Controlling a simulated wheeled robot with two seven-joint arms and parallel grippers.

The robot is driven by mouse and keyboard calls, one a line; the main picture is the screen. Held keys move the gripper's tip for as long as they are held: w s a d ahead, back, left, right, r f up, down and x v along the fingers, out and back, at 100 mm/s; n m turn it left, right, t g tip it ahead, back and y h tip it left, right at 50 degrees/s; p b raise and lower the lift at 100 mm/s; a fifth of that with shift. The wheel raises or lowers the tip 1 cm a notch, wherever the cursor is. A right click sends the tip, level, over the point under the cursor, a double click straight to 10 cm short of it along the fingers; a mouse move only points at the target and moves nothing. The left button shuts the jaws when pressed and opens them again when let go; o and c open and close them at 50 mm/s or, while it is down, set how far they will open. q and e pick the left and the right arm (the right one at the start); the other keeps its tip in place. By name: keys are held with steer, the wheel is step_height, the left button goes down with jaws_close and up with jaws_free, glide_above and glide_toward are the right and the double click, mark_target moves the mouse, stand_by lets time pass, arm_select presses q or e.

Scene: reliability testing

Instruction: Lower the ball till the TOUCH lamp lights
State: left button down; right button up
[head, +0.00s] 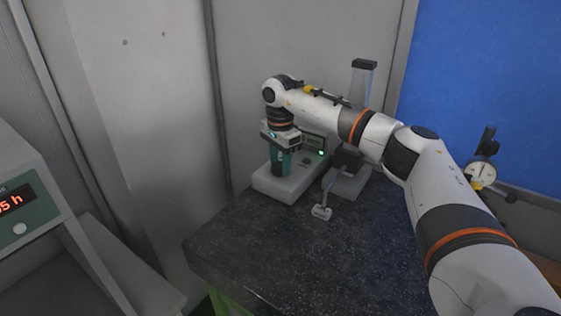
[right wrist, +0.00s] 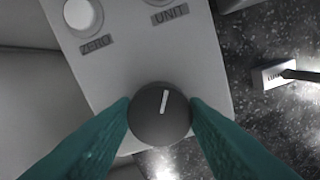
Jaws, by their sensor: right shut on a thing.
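My right gripper (head: 281,168) points down over the front of a pale bench instrument (head: 283,188). In the right wrist view its teal fingers (right wrist: 161,118) are shut on a round dark knob (right wrist: 152,128). The knob's white line points up and slightly right. A small lamp (head: 321,153) on the instrument glows green, its label too small to read. A display (head: 315,143) sits above it, its digits unreadable. I cannot make out the ball. My left gripper is not in view.
A ZERO button (right wrist: 78,14) lies beyond the knob, near a UNIT label (right wrist: 170,15). A white tag (head: 321,212) on a lever lies right of the instrument. A dial gauge (head: 481,172) stands at right. The dark tabletop (head: 290,250) in front is clear.

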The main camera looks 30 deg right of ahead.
mark_target(279, 165)
steer(key=shift+f, duration=0.1)
stand_by(0.3)
steer(key=o, duration=1)
steer(key=shift+a, duration=0.1)
steer(key=shift+r, duration=0.45)
step_height(279, 165, up, 11)
steer(key=b, duration=0.2)
steer(key=shift+r+b, duration=0.1)
steer(key=shift+b, duration=0.3)
